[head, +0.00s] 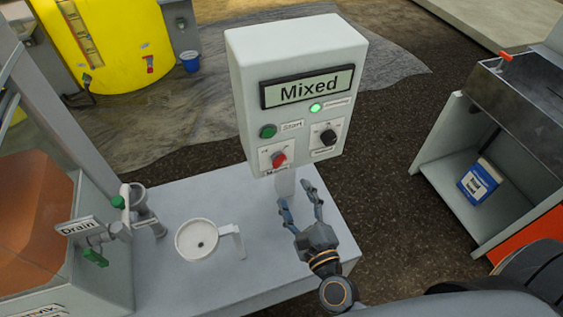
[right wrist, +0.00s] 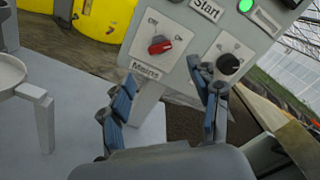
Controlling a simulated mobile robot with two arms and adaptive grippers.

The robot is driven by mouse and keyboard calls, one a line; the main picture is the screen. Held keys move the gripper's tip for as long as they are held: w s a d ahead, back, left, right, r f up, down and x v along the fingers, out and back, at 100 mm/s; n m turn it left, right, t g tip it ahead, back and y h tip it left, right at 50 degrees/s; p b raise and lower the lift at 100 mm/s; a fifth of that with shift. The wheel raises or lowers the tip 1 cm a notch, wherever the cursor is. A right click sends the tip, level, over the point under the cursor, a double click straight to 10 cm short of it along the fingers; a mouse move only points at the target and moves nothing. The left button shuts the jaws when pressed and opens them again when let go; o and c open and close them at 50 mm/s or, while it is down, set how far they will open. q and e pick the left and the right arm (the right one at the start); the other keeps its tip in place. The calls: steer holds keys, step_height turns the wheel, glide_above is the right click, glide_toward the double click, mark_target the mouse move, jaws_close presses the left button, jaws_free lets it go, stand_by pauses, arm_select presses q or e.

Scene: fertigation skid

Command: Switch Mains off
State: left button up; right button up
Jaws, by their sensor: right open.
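The Mains switch is a red rotary knob (head: 278,159) on a white plate, low on the left of the grey control box (head: 240,90). It also shows in the right wrist view (right wrist: 160,45), with the word Mains under it. The knob's exact setting is hard to read. The box display (head: 308,87) reads Mixed and a green lamp (head: 315,107) is lit. My right gripper (head: 302,197) is open and empty, below and in front of the box, apart from the knob. In the right wrist view its fingers (right wrist: 165,105) spread below the knob. My left gripper is not in view.
A green Start button (head: 268,131) sits above the Mains knob, and a black knob (head: 328,136) sits to its right. A white funnel-like dish (head: 197,239) and green-handled valves stand left on the grey bench (head: 200,290). A dark-floored gap lies right of the box.

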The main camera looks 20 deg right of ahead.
mark_target(280, 164)
steer(key=w+p, duration=0.1)
steer(key=w, duration=0.4)
steer(key=w+p, duration=0.1)
steer(key=w, duration=0.4)
steer(key=shift+a, duration=0.2)
steer(key=shift+s, duration=0.1)
steer(key=c, duration=1.2)
steer(key=shift+o, duration=0.2)
